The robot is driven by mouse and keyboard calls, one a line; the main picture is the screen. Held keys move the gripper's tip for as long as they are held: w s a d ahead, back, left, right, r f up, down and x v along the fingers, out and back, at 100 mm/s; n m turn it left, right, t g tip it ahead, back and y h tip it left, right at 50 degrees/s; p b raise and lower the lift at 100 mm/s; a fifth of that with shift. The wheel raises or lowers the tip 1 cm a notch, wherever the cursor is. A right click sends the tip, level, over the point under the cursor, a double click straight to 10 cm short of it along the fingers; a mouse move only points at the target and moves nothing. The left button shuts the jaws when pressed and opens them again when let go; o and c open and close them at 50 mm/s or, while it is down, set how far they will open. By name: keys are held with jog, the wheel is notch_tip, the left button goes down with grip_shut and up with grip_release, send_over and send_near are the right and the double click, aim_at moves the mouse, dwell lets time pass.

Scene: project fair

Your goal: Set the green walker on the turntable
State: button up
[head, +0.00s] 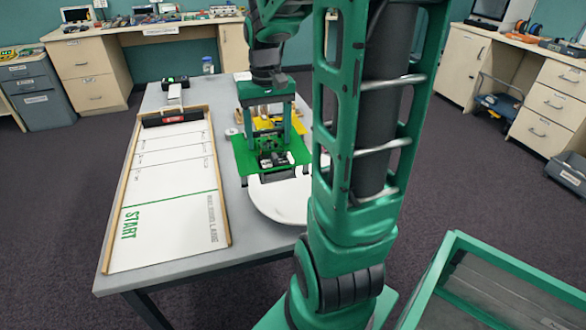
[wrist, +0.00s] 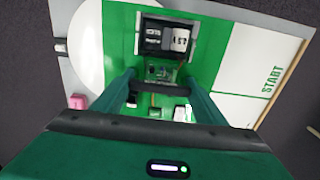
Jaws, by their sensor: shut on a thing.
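The green walker (head: 270,158) has black and white parts and is between the fingers of my gripper (head: 266,138), which is shut on it. In the wrist view the walker (wrist: 162,72) shows below the two fingers of my gripper (wrist: 165,92). A flat green sheet (head: 243,158) shows around the walker; I cannot tell whether it belongs to it. The turntable (head: 275,207), a white disc, lies on the table, partly hidden by the green sheet and my arm. It also shows at the left of the wrist view (wrist: 88,50). The gap between walker and disc is unclear.
A white START track (head: 170,195) with a raised wooden rim fills the table's left side. A yellow object (head: 262,122) stands behind the walker. A pink block (wrist: 77,102) shows in the wrist view. A green-framed bin (head: 500,285) stands at the lower right.

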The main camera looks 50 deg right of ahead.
jog(key=s+d+f, duration=0.3)
jog(key=d+f, duration=0.7)
jog(key=shift+s+f, duration=0.2)
jog(key=shift+s, duration=0.05)
jog(key=shift+a, duration=0.1)
jog(key=o, duration=1.2)
jog(key=shift+f, duration=0.1)
jog(key=shift+c, duration=0.2)
